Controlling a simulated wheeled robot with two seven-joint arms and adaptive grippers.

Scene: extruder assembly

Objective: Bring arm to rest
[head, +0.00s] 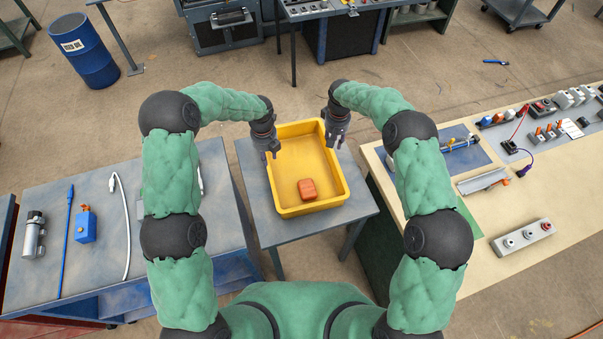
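My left gripper (269,155) hangs over the left rim of the yellow bin (334,190), pointing down. Its two fingertips look apart, with nothing between them. My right gripper (335,145) hangs over the bin's far right corner, also pointing down. Its fingers look apart and empty. Both arms are raised and bent inward over the small table. An orange-red block (307,190) lies on the bin floor near the front, apart from both grippers.
The bin stands on a small grey table (256,183). A left table (102,240) holds a metal cylinder (34,236), a blue part (86,226) and cables. A right workbench (562,228) carries switches and a grey button box (523,237). A blue barrel (88,62) stands far left.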

